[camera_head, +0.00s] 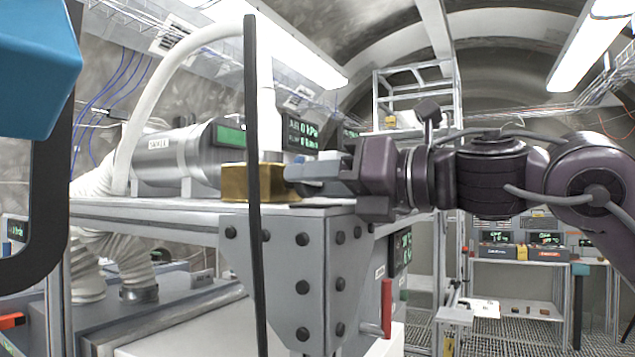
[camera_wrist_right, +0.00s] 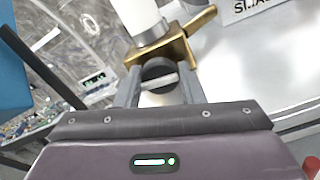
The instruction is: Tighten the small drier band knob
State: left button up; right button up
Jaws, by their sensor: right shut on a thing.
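A brass block (camera_head: 240,184) sits on the grey bench top at the bench's near corner, with a white upright pipe (camera_head: 267,118) above it. In the right wrist view the brass band (camera_wrist_right: 165,47) is at the foot of the white pipe (camera_wrist_right: 137,15). A small round dark knob (camera_wrist_right: 158,72) with a pale bar across it is on the band's near side. My right gripper (camera_head: 294,174) comes in from the right. In the wrist view its two fingers (camera_wrist_right: 160,86) are shut on the knob, one at each side. My left gripper is not in view.
A steel cylinder (camera_head: 170,160) with a green display lies on the bench behind the block. A thin black upright bar (camera_head: 252,270) crosses in front. A blue block (camera_head: 35,65) fills the upper left. A red handle (camera_head: 387,307) is below the bench top.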

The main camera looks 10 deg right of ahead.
jog(key=shift+r, duration=0.1)
dwell(0.4)
jog(key=o, duration=1)
